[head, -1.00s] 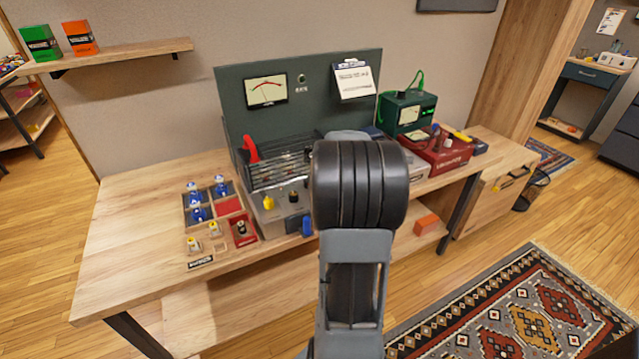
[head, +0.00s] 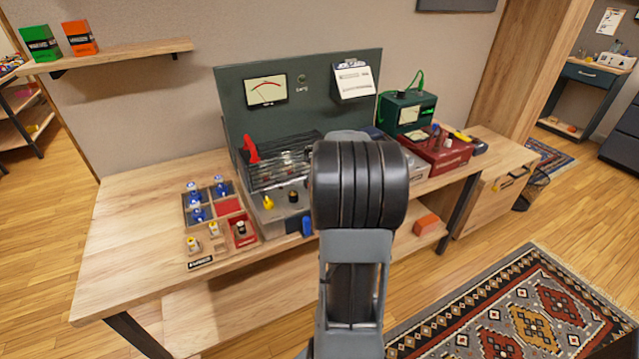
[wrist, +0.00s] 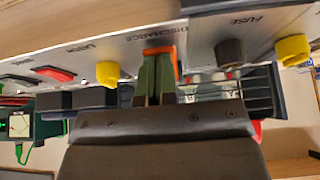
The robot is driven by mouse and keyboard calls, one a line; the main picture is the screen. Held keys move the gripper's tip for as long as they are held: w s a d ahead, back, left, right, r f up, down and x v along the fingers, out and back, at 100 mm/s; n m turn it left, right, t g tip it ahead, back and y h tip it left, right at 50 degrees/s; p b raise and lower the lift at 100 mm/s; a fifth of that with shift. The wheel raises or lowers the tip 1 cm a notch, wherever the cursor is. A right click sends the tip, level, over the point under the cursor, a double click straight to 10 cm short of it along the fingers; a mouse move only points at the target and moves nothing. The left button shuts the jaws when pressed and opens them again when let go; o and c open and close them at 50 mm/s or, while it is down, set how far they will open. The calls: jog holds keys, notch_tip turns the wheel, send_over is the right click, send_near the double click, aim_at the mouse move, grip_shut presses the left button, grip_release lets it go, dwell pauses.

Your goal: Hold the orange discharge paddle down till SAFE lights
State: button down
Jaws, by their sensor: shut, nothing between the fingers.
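In the wrist view, the orange discharge paddle (wrist: 159,50) shows as an orange edge at the tips of my gripper (wrist: 155,68), beside the DISCHARGE label. My gripper is shut, with its fingers together and no object between them. The fingertips overlap the paddle and look to be against it; the fingers hide most of it, so I cannot tell how far down it is. In the head view, my arm hides the paddle and gripper. The SAFE lamp (head: 301,78) on the dark green back panel (head: 230,100) looks dull and unlit.
In the wrist view, a yellow knob (wrist: 107,73) and a dark knob (wrist: 230,52) flank my fingers. In the head view, a caged chassis (head: 283,165), a parts tray (head: 188,222) and a green meter box (head: 407,113) stand on the bench. The bench's left end is clear.

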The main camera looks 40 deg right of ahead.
jog(key=shift+r, duration=0.15)
dwell(0.5)
jog(key=shift+r+p, duration=0.45)
jog(key=shift+r, duration=0.2)
jog(key=shift+r, duration=0.2)
notch_tip(320, 180, up, 4)
jog(key=p, duration=0.2)
jog(key=shift+p, duration=0.4)
jog(key=w+d+r+v, duration=0.1)
jog(key=v, duration=0.8)
jog(key=shift+w+a, duration=0.2)
jog(key=shift+a, duration=0.1)
jog(key=shift+r, duration=0.15)
